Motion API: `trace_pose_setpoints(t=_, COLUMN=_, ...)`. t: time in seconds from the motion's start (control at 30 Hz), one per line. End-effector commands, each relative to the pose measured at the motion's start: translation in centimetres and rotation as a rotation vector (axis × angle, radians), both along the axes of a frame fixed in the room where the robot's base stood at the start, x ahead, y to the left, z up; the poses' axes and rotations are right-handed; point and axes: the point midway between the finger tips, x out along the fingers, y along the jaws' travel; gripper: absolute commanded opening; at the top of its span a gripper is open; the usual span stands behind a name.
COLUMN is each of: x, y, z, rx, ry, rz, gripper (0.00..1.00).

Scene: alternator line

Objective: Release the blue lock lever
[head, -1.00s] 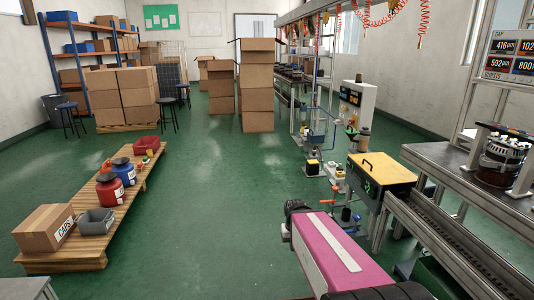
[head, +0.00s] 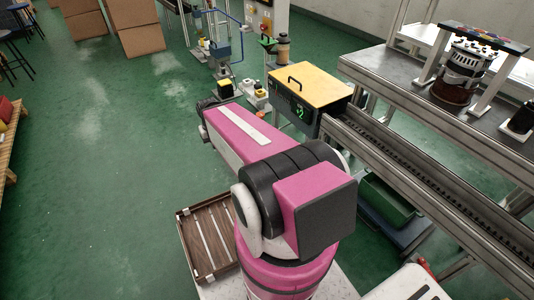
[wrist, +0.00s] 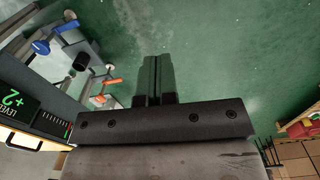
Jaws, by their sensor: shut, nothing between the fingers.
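A blue part (wrist: 41,47), which looks like the lock lever, sits on a grey fixture (wrist: 80,45) at the upper left of the wrist view. I cannot make out the lever's exact position. My gripper (wrist: 157,62) points out over the green floor, to the right of the fixture and apart from it. Its two fingers are together with nothing between them. In the head view my pink arm covers the gripper, and I cannot make out the lever there.
Orange handles (wrist: 113,81) and a black knob (wrist: 81,62) are near the blue part. A yellow-topped box (head: 312,84) with a green +2 display stands beside the conveyor rail (head: 420,175). Open floor (head: 110,190) is left.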

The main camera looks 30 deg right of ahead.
Motion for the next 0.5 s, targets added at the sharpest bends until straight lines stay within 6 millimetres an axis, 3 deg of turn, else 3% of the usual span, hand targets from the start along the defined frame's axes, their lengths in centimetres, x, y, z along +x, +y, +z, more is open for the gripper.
trace_pose_setpoints(t=0.5, x=0.66, y=-0.39, z=-0.51, rx=-0.007, ry=0.006, rz=-0.023, gripper=0.00)
